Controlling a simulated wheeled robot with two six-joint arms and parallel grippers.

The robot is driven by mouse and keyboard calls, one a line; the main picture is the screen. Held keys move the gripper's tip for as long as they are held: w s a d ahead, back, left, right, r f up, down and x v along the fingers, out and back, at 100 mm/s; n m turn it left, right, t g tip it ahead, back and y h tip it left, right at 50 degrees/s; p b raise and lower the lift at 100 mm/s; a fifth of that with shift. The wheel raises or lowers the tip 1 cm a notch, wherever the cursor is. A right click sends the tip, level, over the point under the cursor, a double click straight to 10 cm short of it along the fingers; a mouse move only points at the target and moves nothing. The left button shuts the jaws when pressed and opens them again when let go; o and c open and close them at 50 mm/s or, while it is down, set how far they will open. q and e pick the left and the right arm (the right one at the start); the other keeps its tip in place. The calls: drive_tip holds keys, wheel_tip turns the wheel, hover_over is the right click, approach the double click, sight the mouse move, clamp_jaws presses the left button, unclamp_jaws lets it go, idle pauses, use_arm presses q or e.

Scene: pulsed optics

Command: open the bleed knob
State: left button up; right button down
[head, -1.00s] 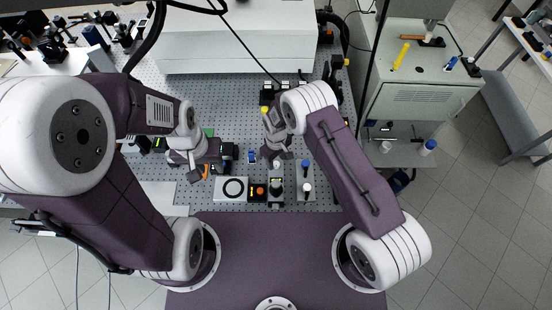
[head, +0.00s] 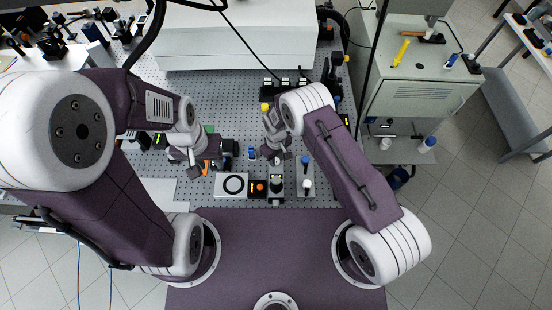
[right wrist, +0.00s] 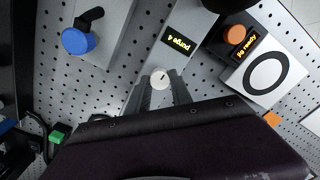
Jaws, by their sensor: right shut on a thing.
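A round white knob (right wrist: 160,78) with a dark pointer line sits on a grey module (right wrist: 200,18) in the right wrist view. A lit display (right wrist: 181,41) on this module shows small yellow text that seems to read "purge". My right gripper (right wrist: 160,88) is shut on the knob, one finger on each side. In the head view my right gripper (head: 277,158) is over the far end of the module (head: 276,198), and the knob is mostly hidden there. My left gripper (head: 200,170) hangs over the board to the left; its opening is unclear.
An orange button module (right wrist: 234,36) and a white plate with a black ring (right wrist: 264,74) stand beside the module. A blue handle (right wrist: 76,41) is on the other side. A perforated board (head: 235,120) lies beneath, with a white box (head: 235,45) at the back.

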drive_tip(key=m+b, duration=0.3)
drive_tip(key=shift+w+f+m+b, duration=0.1)
drive_tip(key=shift+f+m+b, duration=0.1)
drive_tip(key=shift+m+b, duration=0.2)
drive_tip(key=m+b, duration=0.3)
drive_tip(key=m, duration=0.1)
drive_tip(key=shift+r+m, duration=0.1)
drive_tip(key=shift+m, duration=0.2)
drive_tip(key=m+b, duration=0.2)
drive_tip(key=m, duration=0.2)
drive_tip(key=shift+d, duration=0.1)
drive_tip(key=shift+r+m+b, duration=0.15)
drive_tip(key=shift+m+b, duration=0.8)
drive_tip(key=shift+m, duration=1.45)
drive_tip(key=c, duration=1.1)
unclamp_jaws()
drive_tip(key=shift+c, duration=0.2)
